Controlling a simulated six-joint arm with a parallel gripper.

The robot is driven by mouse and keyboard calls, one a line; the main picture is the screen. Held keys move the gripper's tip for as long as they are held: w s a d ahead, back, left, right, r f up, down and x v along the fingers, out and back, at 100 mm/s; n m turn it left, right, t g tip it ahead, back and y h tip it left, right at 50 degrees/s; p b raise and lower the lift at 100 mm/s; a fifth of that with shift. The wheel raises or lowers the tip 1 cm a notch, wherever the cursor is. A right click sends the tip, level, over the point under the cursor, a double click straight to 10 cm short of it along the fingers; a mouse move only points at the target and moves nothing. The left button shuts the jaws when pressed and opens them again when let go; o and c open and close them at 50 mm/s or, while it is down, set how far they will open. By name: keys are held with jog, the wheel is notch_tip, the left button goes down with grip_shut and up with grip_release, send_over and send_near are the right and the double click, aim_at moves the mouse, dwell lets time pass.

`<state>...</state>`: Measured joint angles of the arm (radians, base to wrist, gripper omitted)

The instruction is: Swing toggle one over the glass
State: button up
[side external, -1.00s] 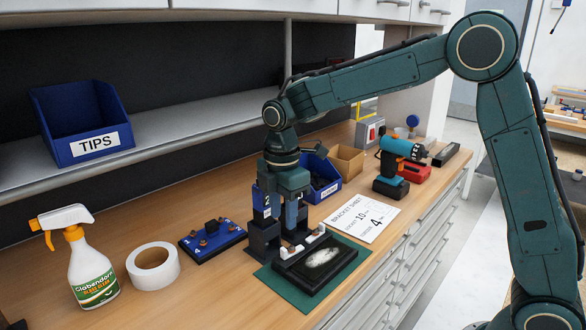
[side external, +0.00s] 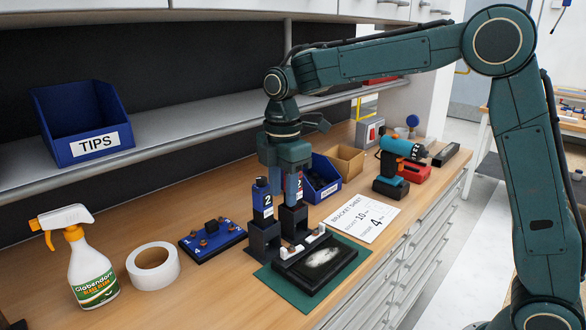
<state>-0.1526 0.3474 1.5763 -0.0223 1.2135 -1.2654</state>
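The glazed frame (side external: 342,254) is dark, with a pale smudge on its glass, and lies on a green mat (side external: 272,279). Small white pieces (side external: 296,249), perhaps the toggles, sit along its back-left edge; I cannot make out numbers on them or which is toggle one. My gripper (side external: 283,190) points down behind the frame, above and apart from the white pieces. Its two fingers are spread, with nothing visibly held.
A blue plate (side external: 212,240) with small knobs, a tape roll (side external: 153,266) and a spray bottle (side external: 90,265) are at left. A paper sheet (side external: 362,217), blue bin (side external: 323,190), cardboard box (side external: 347,160) and drill (side external: 395,160) are at right. A shelf holds a TIPS bin (side external: 83,120).

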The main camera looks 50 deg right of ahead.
aim_at(284, 248)
jog(key=shift+s+d+f+t+y, duration=0.1)
jog(key=shift+s+d+f+y, duration=0.1)
jog(key=shift+d+y, duration=0.65)
jog(key=shift+s+d+f+t+y, duration=0.15)
jog(key=shift+d+y, duration=0.45)
jog(key=shift+d, duration=0.4)
jog(key=shift+s+d+f+t+y, duration=0.1)
jog(key=shift+d+f+y, duration=0.1)
jog(key=shift+d+y, duration=0.65)
jog(key=x, duration=1.3)
jog(key=shift+d+f, duration=0.1)
jog(key=shift+f, duration=0.35)
jog(key=shift+c, duration=0.3)
grip_shut()
